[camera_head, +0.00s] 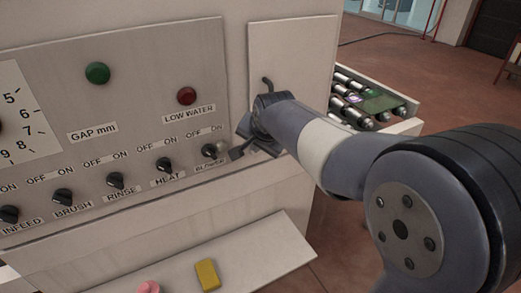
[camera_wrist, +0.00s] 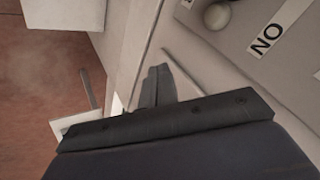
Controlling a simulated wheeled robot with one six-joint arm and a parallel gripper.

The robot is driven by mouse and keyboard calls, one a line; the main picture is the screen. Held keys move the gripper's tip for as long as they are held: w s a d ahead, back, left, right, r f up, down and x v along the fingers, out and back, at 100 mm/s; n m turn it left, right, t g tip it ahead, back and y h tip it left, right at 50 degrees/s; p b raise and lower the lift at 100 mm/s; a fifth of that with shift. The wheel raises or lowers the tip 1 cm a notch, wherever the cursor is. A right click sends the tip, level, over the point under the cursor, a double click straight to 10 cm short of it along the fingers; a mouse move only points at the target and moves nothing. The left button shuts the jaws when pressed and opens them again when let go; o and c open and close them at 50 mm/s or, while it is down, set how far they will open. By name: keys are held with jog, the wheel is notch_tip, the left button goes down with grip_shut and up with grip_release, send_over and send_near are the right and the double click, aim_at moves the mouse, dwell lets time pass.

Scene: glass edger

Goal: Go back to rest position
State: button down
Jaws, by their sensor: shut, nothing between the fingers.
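My gripper (camera_head: 238,153) is in front of the machine's control panel (camera_head: 140,95), just right of the knob marked BLOWER (camera_head: 209,151). In the wrist view its two dark fingers (camera_wrist: 157,86) are together with nothing between them. A pale round knob end (camera_wrist: 217,15) and part of an "ON" label (camera_wrist: 268,40) show up and right of the fingers, apart from them. I cannot tell whether the fingertips touch the panel. My arm reaches in from the right and hides part of the machine's corner.
A panel door (camera_head: 290,60) with a dark handle (camera_head: 267,83) is beside the gripper. A tray of rollers (camera_head: 365,100) juts out behind my arm. A lower shelf (camera_head: 255,245) holds a yellow block (camera_head: 207,275) and a pink object (camera_head: 148,287). Open floor (camera_head: 410,70) lies at right.

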jog(key=a+v, duration=0.1)
jog(key=v, duration=0.5)
jog(key=shift+s+a+b, duration=0.2)
jog(key=shift+a+b, duration=0.15)
jog(key=shift+a, duration=0.05)
